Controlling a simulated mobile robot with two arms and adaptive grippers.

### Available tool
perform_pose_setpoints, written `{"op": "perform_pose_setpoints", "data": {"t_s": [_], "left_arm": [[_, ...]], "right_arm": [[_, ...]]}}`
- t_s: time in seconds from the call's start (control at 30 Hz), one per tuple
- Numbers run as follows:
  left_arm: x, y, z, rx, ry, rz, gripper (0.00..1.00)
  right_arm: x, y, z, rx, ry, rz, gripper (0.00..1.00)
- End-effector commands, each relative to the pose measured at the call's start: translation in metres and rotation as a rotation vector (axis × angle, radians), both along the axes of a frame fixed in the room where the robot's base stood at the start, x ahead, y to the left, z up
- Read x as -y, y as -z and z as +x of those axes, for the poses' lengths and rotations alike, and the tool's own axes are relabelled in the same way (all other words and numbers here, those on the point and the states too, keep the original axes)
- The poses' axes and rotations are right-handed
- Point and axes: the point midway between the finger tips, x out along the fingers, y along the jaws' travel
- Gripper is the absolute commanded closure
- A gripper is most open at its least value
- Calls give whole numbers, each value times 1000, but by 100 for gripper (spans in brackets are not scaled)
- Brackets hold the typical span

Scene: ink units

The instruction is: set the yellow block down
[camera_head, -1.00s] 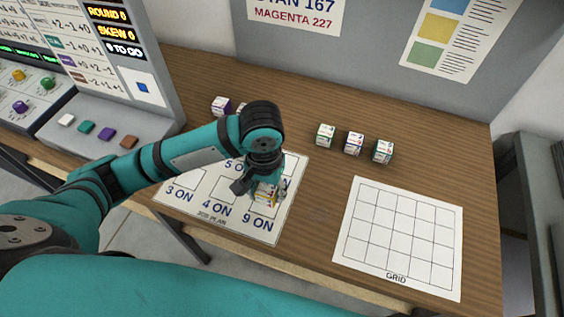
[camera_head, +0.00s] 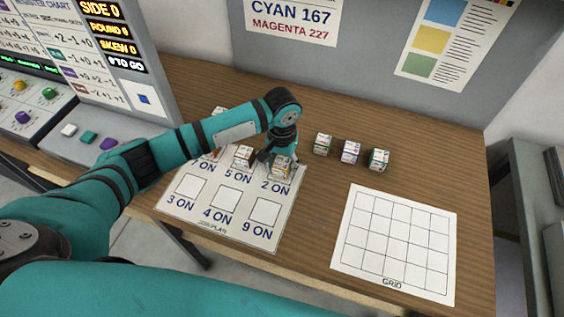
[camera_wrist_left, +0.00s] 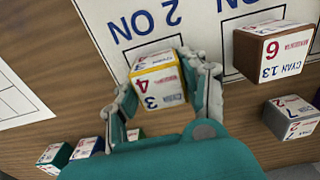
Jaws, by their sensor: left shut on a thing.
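The yellow block (camera_wrist_left: 157,82) has a yellow top edge and white printed faces. My left gripper (camera_wrist_left: 165,95) is shut on it, with a finger on each side. In the head view the left gripper (camera_head: 277,160) holds the yellow block (camera_head: 281,168) at the "2 ON" square of the white plan sheet (camera_head: 234,228), back right corner. I cannot tell whether the block touches the sheet. A brown-edged block (camera_wrist_left: 272,50) stands on the "5 ON" square; it also shows in the head view (camera_head: 243,155). My right gripper is out of view.
Three printed blocks, at left (camera_head: 323,143), middle (camera_head: 350,151) and right (camera_head: 379,159), stand in a row right of the gripper. An empty grid sheet (camera_head: 395,243) lies at front right. A button console (camera_head: 103,137) stands at left. Several squares on the plan sheet are bare.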

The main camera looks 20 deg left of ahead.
Motion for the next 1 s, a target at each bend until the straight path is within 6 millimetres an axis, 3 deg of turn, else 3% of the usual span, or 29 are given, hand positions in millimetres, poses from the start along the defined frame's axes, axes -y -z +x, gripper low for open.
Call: {"op": "perform_pose_setpoints", "data": {"t_s": [0.3,0.33,0.5,0.83,1.0], "left_arm": [[0,3,0,0,0,-1,89],[0,3,0,1,0,-1,54],[0,3,0,1,0,0,34],[0,-1,0,2,1,-1,34],[1,-26,1,6,2,-2,34]], "right_arm": [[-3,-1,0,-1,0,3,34],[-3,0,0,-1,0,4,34],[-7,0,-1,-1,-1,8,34],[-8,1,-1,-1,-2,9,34],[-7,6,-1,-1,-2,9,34]]}}
